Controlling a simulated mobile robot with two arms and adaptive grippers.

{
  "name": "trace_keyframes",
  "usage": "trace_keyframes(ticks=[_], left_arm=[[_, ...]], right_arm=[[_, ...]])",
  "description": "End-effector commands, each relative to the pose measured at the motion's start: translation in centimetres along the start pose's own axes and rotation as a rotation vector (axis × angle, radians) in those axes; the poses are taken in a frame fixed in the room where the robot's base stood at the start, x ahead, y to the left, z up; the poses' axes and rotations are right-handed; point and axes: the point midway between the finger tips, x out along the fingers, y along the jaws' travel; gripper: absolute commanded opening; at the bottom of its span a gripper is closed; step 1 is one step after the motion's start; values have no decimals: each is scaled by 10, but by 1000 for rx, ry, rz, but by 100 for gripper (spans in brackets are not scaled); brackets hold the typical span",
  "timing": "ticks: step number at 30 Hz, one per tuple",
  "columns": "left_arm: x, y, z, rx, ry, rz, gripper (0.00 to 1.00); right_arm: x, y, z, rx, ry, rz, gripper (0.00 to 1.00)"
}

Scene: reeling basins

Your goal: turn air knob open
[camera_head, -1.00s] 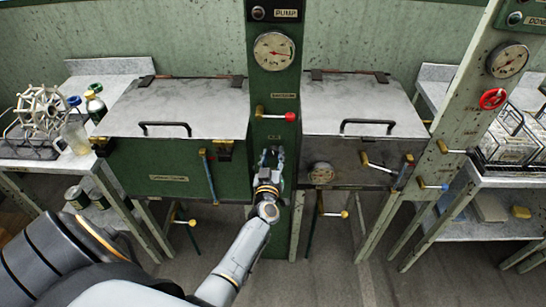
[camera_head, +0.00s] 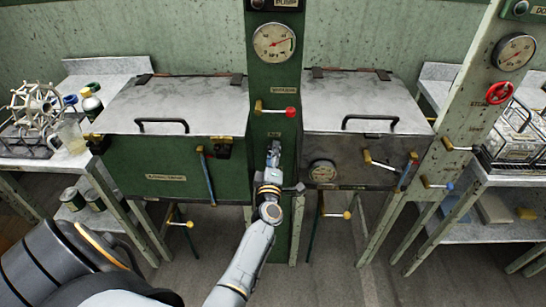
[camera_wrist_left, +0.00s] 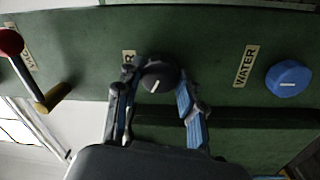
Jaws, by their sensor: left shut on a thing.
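The air knob (camera_wrist_left: 160,75) is a round black knob with a white mark, on the green column (camera_wrist_left: 210,32). In the left wrist view it sits between the two fingers of my left gripper (camera_wrist_left: 158,88), which is shut on it. In the head view my left gripper (camera_head: 273,148) is at the column, just under a small label, and hides the knob. The label beside the knob is partly covered; only its last letter shows in the wrist view. My right gripper is not in view.
The red-tipped vacuum lever (camera_head: 275,111) is above the gripper, under a gauge (camera_head: 274,42). A blue water knob (camera_wrist_left: 289,78) is on the same column. Lidded basins stand left (camera_head: 175,105) and right (camera_head: 362,104). A red valve wheel (camera_head: 499,93) is farther right.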

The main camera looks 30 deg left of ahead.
Motion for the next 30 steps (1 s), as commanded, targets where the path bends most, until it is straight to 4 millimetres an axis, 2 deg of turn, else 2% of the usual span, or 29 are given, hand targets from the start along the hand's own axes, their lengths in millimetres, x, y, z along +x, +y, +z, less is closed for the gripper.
trace_keyframes(ticks=[6, 15, 30], left_arm=[[-1, -3, 1, -192, 13, -1, 7], [-1, -3, 2, -382, 24, 1, 7], [-1, -2, 2, -479, 31, 0, 7]], right_arm=[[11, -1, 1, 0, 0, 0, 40], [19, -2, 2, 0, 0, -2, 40], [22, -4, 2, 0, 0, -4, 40]])
